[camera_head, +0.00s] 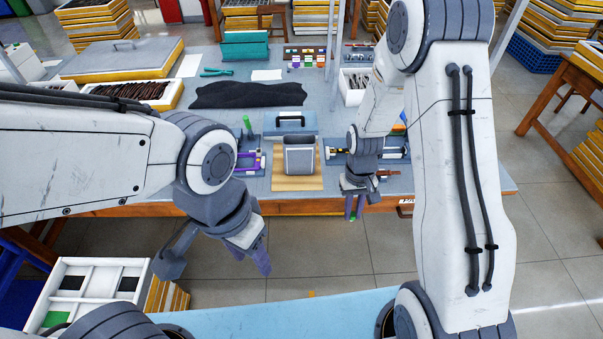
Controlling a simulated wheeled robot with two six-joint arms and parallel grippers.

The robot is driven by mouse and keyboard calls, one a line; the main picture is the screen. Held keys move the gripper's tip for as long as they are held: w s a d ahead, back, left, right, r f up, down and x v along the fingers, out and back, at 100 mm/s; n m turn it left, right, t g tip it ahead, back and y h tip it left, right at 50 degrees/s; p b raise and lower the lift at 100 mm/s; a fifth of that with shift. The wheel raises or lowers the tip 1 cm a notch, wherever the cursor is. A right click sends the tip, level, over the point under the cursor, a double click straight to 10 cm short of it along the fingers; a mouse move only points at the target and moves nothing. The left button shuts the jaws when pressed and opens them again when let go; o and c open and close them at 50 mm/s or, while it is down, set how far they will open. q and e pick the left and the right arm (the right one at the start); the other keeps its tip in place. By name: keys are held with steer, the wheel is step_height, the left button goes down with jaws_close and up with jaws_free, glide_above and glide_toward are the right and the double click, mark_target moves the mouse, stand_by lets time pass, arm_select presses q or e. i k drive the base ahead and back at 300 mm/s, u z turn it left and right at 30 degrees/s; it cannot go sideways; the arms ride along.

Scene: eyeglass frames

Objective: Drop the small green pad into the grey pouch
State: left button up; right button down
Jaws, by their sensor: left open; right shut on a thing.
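The grey pouch (300,161) stands upright on a tan board (298,184) near the front middle of the table, with its opening facing up. My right gripper (354,210) is to the right of the pouch and nearer to me, past the table's front edge. It is shut on the small green pad (351,218), of which only a little shows at the fingertips. My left gripper (262,262) is open and empty, in front of the table and left of the pouch.
A blue holder with a dark handle (290,122) stands behind the pouch. Trays with tools flank it at left (247,160) and right (370,147). A black cloth (248,94) lies farther back. A white divided tray (92,275) sits at lower left.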

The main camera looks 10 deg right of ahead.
mark_target(304, 168)
steer(key=z, duration=0.2)
steer(key=i, duration=0.95)
steer(key=z, duration=1.1)
steer(key=k, duration=1.1)
steer(key=u, duration=1.1)
steer(key=i, duration=0.45)
steer(key=z, duration=0.05)
